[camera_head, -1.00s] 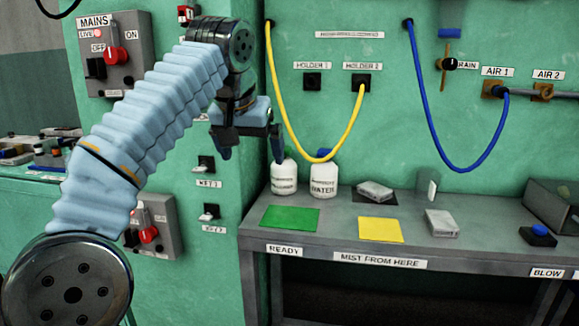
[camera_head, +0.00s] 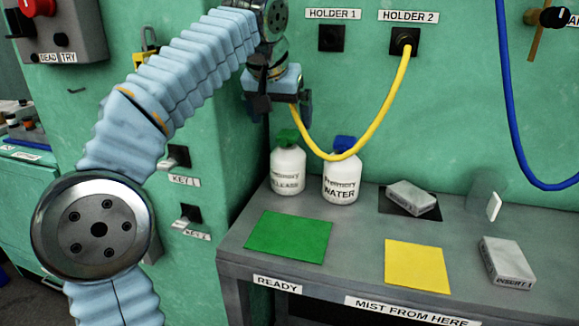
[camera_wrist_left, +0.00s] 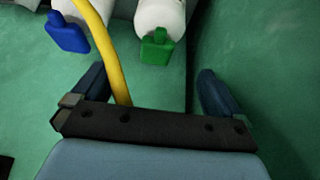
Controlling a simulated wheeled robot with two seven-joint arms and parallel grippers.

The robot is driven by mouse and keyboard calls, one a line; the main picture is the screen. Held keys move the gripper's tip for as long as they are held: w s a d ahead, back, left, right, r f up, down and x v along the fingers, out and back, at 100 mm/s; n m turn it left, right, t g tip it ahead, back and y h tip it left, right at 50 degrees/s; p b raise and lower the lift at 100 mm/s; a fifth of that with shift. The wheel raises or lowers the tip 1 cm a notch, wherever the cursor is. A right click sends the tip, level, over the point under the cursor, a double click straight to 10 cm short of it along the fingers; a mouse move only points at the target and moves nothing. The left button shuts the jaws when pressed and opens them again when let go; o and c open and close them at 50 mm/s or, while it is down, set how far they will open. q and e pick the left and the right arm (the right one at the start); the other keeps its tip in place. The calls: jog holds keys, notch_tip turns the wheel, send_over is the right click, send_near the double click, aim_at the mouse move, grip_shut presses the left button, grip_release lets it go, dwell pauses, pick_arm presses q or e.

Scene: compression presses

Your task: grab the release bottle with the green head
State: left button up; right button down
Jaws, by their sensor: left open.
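The release bottle (camera_head: 287,171) is white with a green head (camera_head: 288,138) and stands upright at the back left of the grey bench. It also shows in the left wrist view (camera_wrist_left: 159,18), its green head pointing down the picture between the finger directions. My left gripper (camera_head: 284,108) is open and empty, just above the green head in the head view and apart from it. My right gripper is out of view.
The white water bottle (camera_head: 341,184) with a blue head stands close to the right. A green mat (camera_head: 289,237), a yellow mat (camera_head: 417,268) and grey blocks (camera_head: 507,263) lie on the bench (camera_head: 350,235).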

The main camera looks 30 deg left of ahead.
aim_at(287, 133)
pick_arm(q)
jog(key=x, duration=0.8)
jog(key=shift+w+d+f, duration=0.15)
jog(key=shift+d+f, duration=0.05)
jog(key=shift+f, duration=0.15)
jog(key=shift+c, duration=0.5)
jog(key=shift+r, duration=0.1)
jog(key=c, duration=1.5)
jog(key=shift+c, duration=0.2)
jog(key=shift+r, duration=0.1)
